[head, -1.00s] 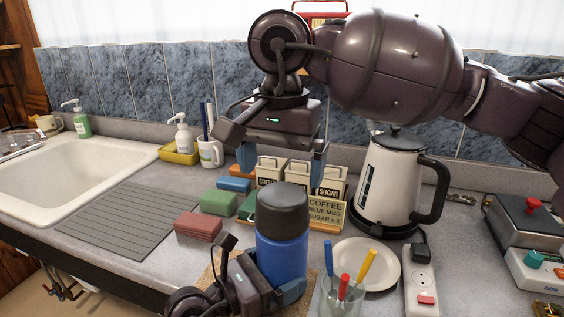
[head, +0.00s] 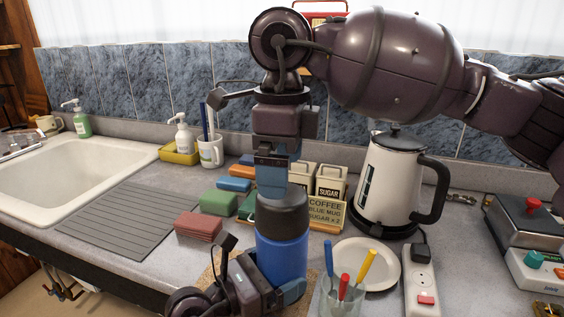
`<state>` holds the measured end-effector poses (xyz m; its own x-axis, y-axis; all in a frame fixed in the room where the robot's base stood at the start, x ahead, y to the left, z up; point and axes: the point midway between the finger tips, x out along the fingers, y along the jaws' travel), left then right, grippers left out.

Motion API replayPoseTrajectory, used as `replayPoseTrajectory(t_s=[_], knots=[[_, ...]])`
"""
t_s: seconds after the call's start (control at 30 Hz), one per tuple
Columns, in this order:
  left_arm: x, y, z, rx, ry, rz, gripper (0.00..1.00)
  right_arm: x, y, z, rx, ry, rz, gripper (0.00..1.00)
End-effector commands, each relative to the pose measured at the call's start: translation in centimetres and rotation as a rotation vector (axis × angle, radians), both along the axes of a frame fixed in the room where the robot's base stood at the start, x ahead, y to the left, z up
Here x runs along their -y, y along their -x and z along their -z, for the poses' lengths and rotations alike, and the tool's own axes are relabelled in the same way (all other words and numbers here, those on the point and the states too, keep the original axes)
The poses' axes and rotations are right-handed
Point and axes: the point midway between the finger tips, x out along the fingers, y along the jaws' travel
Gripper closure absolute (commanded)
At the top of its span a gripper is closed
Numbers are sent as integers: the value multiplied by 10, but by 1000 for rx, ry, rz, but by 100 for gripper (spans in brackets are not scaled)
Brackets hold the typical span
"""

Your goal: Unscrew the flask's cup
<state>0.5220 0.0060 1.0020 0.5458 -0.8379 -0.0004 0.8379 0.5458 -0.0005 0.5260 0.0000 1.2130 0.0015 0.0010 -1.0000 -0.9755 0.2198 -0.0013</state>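The flask (head: 281,255) stands upright, with a blue body and a dark grey cup (head: 284,215) on top. My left gripper (head: 285,290) comes in low from the left and is shut on the lower part of the blue body. My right gripper (head: 273,185) points down from above at the cup. One blue-grey finger faces me and overlaps the cup's upper edge in the picture; the other finger is hidden behind it. I cannot tell whether the fingers touch the cup or how wide they are apart.
A glass of coloured spoons (head: 343,300), a white plate (head: 367,263) and a kettle (head: 388,190) stand to the right. Coloured blocks (head: 199,226) lie left. The grey drain mat (head: 120,222) is clear.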

Motion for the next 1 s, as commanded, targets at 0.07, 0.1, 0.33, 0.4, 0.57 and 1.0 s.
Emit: replayPoseTrajectory(t_s=[0.07,0.1,0.33,0.4,0.57,1.0], knots=[[0,0,0,1,1,0,75,0,0,0,-1,1,107,0],[0,0,0,1,1,0,75,0,0,0,-1,1,159,0],[0,0,0,1,1,0,75,0,0,0,-3,1,395,0],[0,0,0,1,1,0,75,0,0,0,-3,1,438,0],[0,0,0,1,1,0,75,0,0,2,-3,1,484,0],[0,0,0,1,1,0,75,0,1,56,-5,2,486,0]])
